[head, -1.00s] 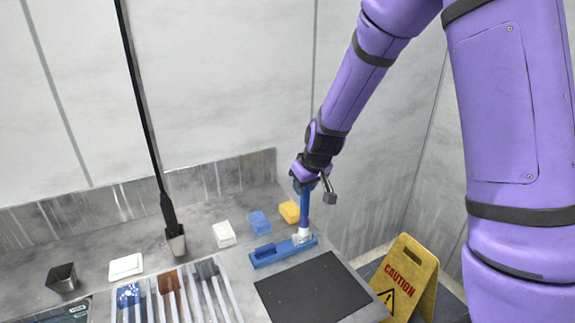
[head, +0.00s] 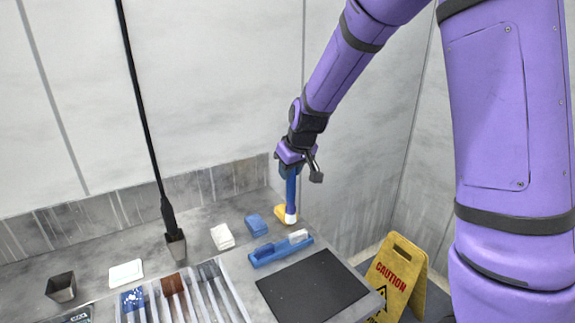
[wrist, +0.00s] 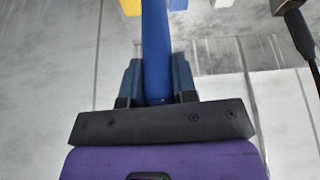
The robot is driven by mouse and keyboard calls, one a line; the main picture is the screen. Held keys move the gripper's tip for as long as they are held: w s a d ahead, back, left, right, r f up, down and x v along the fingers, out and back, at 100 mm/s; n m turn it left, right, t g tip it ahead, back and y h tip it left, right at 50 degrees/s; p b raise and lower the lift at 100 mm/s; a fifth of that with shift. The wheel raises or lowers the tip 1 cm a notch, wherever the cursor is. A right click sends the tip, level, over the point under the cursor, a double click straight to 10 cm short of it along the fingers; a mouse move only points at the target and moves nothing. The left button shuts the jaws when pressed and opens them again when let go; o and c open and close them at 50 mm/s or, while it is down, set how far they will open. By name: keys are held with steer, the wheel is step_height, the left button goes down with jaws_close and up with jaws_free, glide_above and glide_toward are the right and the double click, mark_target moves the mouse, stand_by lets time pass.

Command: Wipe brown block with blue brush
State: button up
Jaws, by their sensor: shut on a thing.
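My gripper (head: 291,171) is shut on the blue handle of the brush (head: 291,188), which hangs nearly upright with its white head down. In the wrist view the handle (wrist: 156,45) runs between both fingers (wrist: 157,82). The brush head is in front of the yellow block, at the back right of the counter; I cannot tell whether it touches anything. The brown block (head: 173,284) lies in a light slotted rack (head: 238,300) at the front, well left of my gripper, between a blue speckled block (head: 133,298) and a grey one (head: 207,270).
A blue holder (head: 268,256) with a white piece (head: 298,236) at its right end sits behind a black mat (head: 312,288). Yellow (head: 280,213), blue (head: 255,225) and white (head: 222,237) blocks line the back. A dark upright tool stands in a cup (head: 175,246). A caution sign (head: 397,278) stands right.

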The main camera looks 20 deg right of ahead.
steer(key=shift+r, duration=0.9)
